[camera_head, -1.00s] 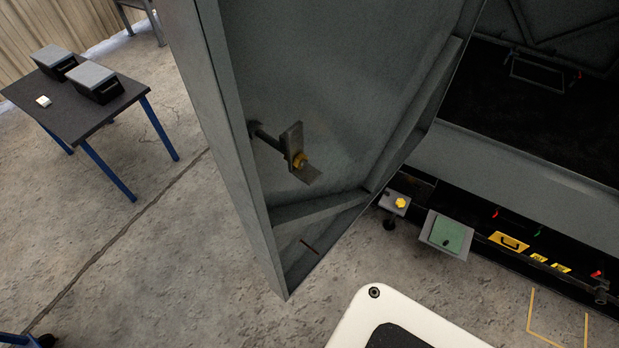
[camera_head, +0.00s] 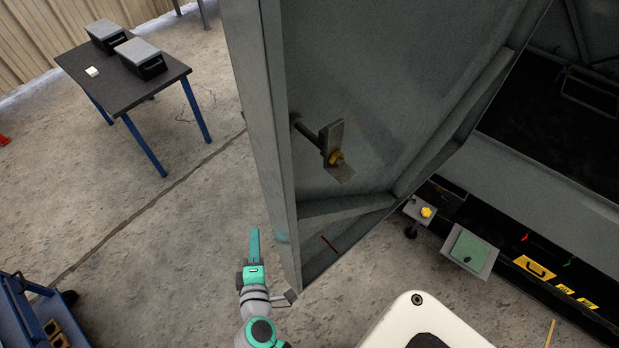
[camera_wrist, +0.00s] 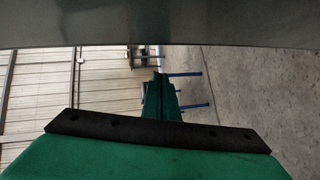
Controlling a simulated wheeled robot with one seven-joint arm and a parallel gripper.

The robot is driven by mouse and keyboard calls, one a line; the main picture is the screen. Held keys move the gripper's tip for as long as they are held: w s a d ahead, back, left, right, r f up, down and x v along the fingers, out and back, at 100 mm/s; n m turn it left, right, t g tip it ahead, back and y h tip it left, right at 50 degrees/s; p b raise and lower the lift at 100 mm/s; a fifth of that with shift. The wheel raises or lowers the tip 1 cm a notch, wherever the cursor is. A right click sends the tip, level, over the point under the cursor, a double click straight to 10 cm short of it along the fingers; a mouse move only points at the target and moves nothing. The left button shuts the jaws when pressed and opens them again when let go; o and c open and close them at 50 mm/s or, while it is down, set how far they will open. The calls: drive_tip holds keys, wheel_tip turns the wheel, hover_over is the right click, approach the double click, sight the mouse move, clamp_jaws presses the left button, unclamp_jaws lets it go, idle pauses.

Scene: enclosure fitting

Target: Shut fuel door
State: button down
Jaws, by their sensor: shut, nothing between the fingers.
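A large grey metal door (camera_head: 390,90) stands swung open from the enclosure, its inner side with a latch (camera_head: 335,152) facing me. No label shows whether this is the fuel door. My gripper (camera_head: 254,238) is shut and empty, just left of the door's lower free edge, on its outer side. I cannot tell whether it touches the door. In the wrist view the green fingers (camera_wrist: 160,98) are together, and a grey surface (camera_wrist: 160,22) fills the top, close to the camera.
The dark enclosure opening (camera_head: 560,120) lies right of the door. Below it are a green-topped box (camera_head: 468,250) and a yellow knob (camera_head: 426,212). A table (camera_head: 120,85) with two boxes stands back left. A blue cart (camera_head: 30,315) is at lower left. Floor between is clear.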

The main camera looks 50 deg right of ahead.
sight(309, 182)
drive_tip(key=w+d+r+m+g+h, duration=0.2)
drive_tip(key=d+r+g+h, duration=0.15)
drive_tip(key=r, duration=0.35)
drive_tip(key=w+d+r+m+g+h, duration=0.2)
drive_tip(key=d+r+m+g+h, duration=0.1)
drive_tip(key=r+h, duration=0.3)
drive_tip(key=s+a+r+m+g+y, duration=0.1)
drive_tip(key=s+a+r+m+g, duration=0.1)
drive_tip(key=s+r+m+g, duration=0.3)
drive_tip(key=s+a+r+m+g+y, duration=0.1)
drive_tip(key=a+r+m+g, duration=0.15)
drive_tip(key=r+g, duration=0.45)
drive_tip(key=shift+m, duration=0.25)
drive_tip(key=shift+s+d+r, duration=0.1)
drive_tip(key=shift+s+d, duration=1.05)
drive_tip(key=shift+d, duration=0.45)
drive_tip(key=shift+s+d, duration=1.2)
drive_tip(key=shift+d, duration=0.35)
drive_tip(key=shift+s+d+r, duration=0.1)
drive_tip(key=shift+s+d, duration=1.05)
drive_tip(key=shift+d, duration=0.45)
